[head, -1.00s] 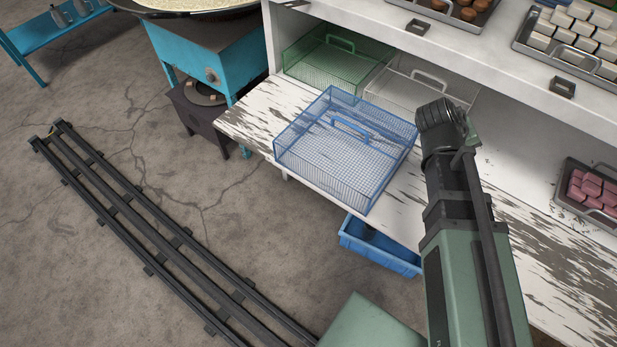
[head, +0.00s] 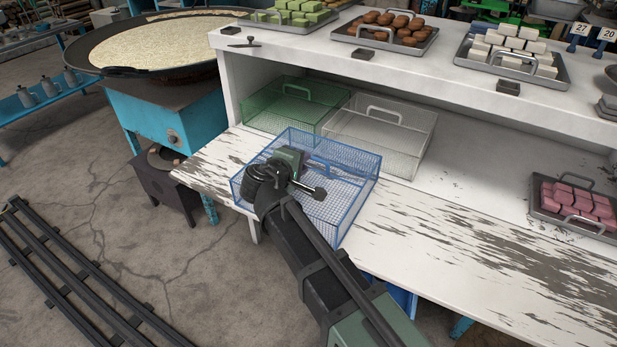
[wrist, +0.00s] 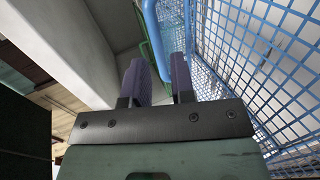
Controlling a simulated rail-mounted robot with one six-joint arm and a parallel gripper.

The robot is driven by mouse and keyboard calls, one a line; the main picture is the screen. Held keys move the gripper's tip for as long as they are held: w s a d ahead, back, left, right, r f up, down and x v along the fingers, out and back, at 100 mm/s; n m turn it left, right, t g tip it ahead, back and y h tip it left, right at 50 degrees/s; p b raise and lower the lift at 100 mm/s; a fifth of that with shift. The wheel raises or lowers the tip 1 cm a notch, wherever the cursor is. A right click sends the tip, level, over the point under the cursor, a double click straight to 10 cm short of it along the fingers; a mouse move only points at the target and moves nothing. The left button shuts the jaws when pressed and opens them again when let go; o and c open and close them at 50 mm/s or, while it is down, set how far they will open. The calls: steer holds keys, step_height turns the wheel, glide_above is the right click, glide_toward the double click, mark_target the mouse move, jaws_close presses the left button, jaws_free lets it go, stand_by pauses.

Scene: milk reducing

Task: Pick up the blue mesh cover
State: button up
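The blue mesh cover (head: 352,196) is a square wire-mesh box lying on the worn white lower shelf in the head view. My arm's end hides its left and middle part. In the wrist view its blue mesh (wrist: 265,55) fills the right side, and its blue handle (wrist: 151,38) stands just beyond the fingertips. My gripper (wrist: 158,75) has its two dark fingers apart with a clear gap and nothing between them. In the head view my gripper (head: 303,160) is over the cover; its fingertips are hard to make out.
A green mesh cover (head: 290,105) and a white mesh cover (head: 385,135) sit behind the blue one. A tray of pink blocks (head: 575,208) is at the right. The upper counter (head: 300,50) overhangs the back.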

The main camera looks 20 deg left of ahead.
steer(key=b+x, duration=0.1)
steer(key=x, duration=0.3)
steer(key=shift+w+f, duration=0.1)
steer(key=shift+w, duration=0.3)
jaws_close()
